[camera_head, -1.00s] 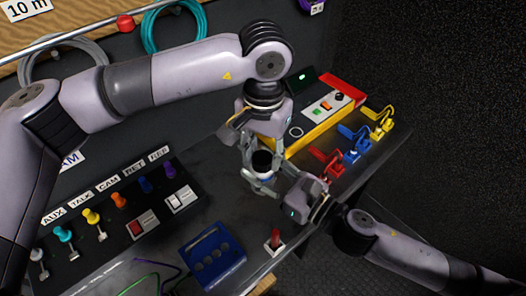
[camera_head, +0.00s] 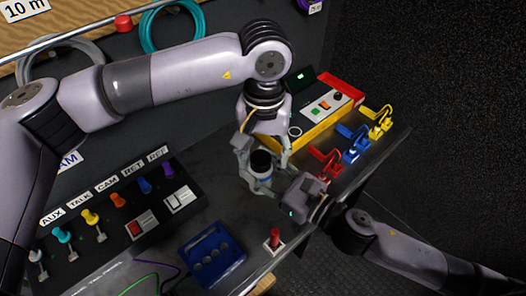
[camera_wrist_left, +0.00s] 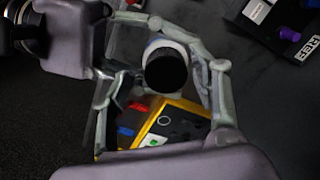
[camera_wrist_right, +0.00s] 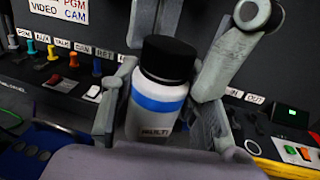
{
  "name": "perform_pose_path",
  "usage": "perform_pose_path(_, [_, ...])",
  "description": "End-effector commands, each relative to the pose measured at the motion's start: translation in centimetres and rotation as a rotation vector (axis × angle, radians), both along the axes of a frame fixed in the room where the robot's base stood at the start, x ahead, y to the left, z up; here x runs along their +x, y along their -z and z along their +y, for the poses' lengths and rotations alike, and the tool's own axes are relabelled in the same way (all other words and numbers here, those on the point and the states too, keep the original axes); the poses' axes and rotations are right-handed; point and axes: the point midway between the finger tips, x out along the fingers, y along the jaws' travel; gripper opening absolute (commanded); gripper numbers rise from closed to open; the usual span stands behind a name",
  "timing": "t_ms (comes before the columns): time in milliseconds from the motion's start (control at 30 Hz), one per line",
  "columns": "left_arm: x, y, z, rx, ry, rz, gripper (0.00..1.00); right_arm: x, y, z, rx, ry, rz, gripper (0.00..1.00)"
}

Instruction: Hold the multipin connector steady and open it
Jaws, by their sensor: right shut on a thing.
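The multipin connector (camera_wrist_right: 155,105) is an upright white cylinder with a blue band, a "MULTI" label and a black cap (camera_wrist_right: 168,58). Its cap also shows in the head view (camera_head: 261,161) and the left wrist view (camera_wrist_left: 165,70). My right gripper (camera_wrist_right: 158,115) is shut on the white body, coming from the lower right in the head view (camera_head: 266,180). My left gripper (camera_wrist_left: 168,72) comes down from above, with its fingers open on either side of the cap. In the left wrist view gaps show between these fingers and the cap.
A yellow box with buttons (camera_head: 318,118) and red, blue and yellow clamps (camera_head: 352,148) stand to the right. A switch panel (camera_head: 120,225) lies left. Coiled cables hang behind.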

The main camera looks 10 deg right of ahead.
Motion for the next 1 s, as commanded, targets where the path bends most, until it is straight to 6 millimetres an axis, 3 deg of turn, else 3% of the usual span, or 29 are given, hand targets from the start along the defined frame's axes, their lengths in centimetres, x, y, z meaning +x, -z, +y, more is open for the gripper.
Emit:
perform_pose_path(367, [0.2, -0.6, 0.2, 0.004, -0.004, -0.003, 0.57, 0.1, -0.1, -0.1, -0.001, 0.001, -0.002, 0.0])
perform_pose_path(600, [0.2, -3.7, 0.2, 0.005, -0.004, -0.005, 0.57, 0.1, -0.1, -0.1, -0.001, 0.002, -0.002, 0.0])
perform_pose_path(767, [0.2, -4.8, 0.2, 0.006, -0.01, -0.004, 0.55, 0.1, -0.1, -0.1, -0.001, 0.002, -0.002, 0.0])
perform_pose_path(1000, [0.2, -8.0, 0.5, 0.006, -0.097, -0.006, 0.55, 0.1, 0.0, -0.1, -0.001, 0.002, -0.001, 0.0])
